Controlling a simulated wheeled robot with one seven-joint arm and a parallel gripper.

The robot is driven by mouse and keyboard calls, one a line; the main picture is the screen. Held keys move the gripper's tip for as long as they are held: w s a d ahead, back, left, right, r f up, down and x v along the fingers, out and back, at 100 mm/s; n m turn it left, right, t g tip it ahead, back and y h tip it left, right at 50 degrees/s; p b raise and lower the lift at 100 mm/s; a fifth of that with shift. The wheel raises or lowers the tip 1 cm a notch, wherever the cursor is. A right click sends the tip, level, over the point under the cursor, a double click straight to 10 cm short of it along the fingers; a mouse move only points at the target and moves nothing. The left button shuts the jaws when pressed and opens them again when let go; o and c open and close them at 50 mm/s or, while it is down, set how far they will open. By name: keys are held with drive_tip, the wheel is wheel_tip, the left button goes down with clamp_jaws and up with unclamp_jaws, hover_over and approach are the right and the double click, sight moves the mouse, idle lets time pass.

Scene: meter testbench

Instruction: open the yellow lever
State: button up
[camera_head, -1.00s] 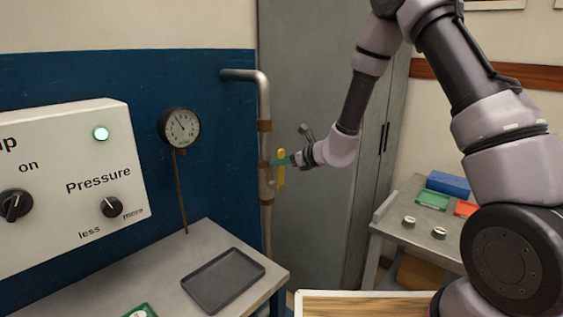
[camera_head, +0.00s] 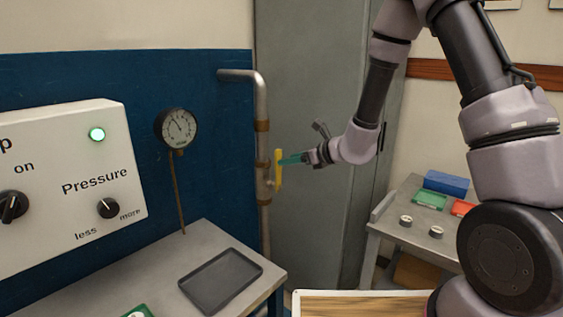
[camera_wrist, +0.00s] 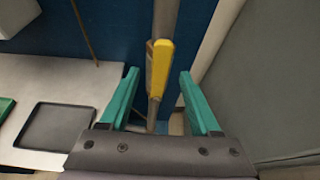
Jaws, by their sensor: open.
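The yellow lever (camera_head: 279,169) stands upright along the vertical metal pipe (camera_head: 262,105) on the blue wall. It also shows in the wrist view (camera_wrist: 161,68), ahead of and between my green fingers. My gripper (camera_head: 283,160) is open, with its fingertips just right of the lever in the head view. In the wrist view my gripper (camera_wrist: 158,92) has one finger on each side of the pipe line, with gaps between the fingers and the lever.
A pressure gauge (camera_head: 177,128) and a white control panel (camera_head: 75,185) are at the left. A dark tray (camera_head: 220,282) lies on the grey table below. A grey cabinet (camera_head: 315,220) stands behind my gripper. A side table (camera_head: 402,237) at the right holds small parts and trays.

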drive_tip(key=shift+v, duration=2.3)
